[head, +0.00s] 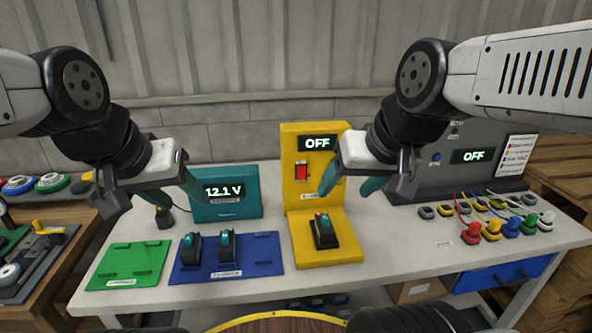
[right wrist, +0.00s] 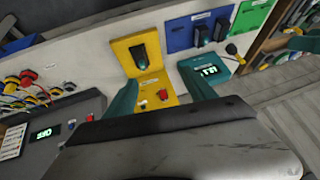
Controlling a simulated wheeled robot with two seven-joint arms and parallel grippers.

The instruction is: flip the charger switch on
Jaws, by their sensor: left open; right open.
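The yellow charger (head: 320,250) stands mid-bench with an upright back panel. Its small display (head: 317,143) reads OFF, and a red switch (head: 301,172) sits below it. A black battery with a teal top (head: 324,231) is on the charger's base. In the right wrist view the red switch (right wrist: 163,94) and battery (right wrist: 140,57) also show. My right gripper (head: 348,186) is open and empty, in front of the panel's right side, apart from the switch. My left gripper (head: 160,195) is open and empty, left of the teal meter.
A teal meter (head: 228,207) reads 12.1 V. A blue mat (head: 262,262) holds two batteries; a green mat (head: 128,266) is empty. A dark grey unit (head: 455,178) reading OFF stands right, with coloured plugs and cables in front. The bench's front strip (head: 400,272) is clear.

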